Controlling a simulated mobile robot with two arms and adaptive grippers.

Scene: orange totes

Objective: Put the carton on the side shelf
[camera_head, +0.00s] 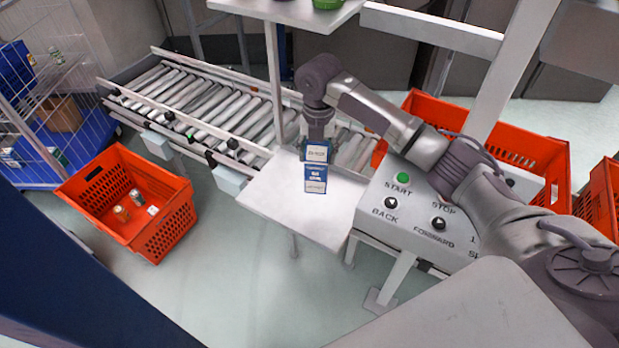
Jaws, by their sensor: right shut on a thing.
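A small blue and white carton (315,178) shows near the centre of the head view, upright over the white side shelf (270,205). My right gripper (316,137) points down from above and is shut on the carton's top. I cannot tell whether the carton's bottom touches the shelf or hangs just above it. The shelf is a flat plate beside the roller conveyor and is otherwise bare. My left gripper is not in view.
A roller conveyor (205,100) runs behind the shelf. A control panel (415,215) with buttons adjoins it at right. An orange tote (165,215) with small items stands on the floor at left; another orange tote (540,155) stands behind my right arm.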

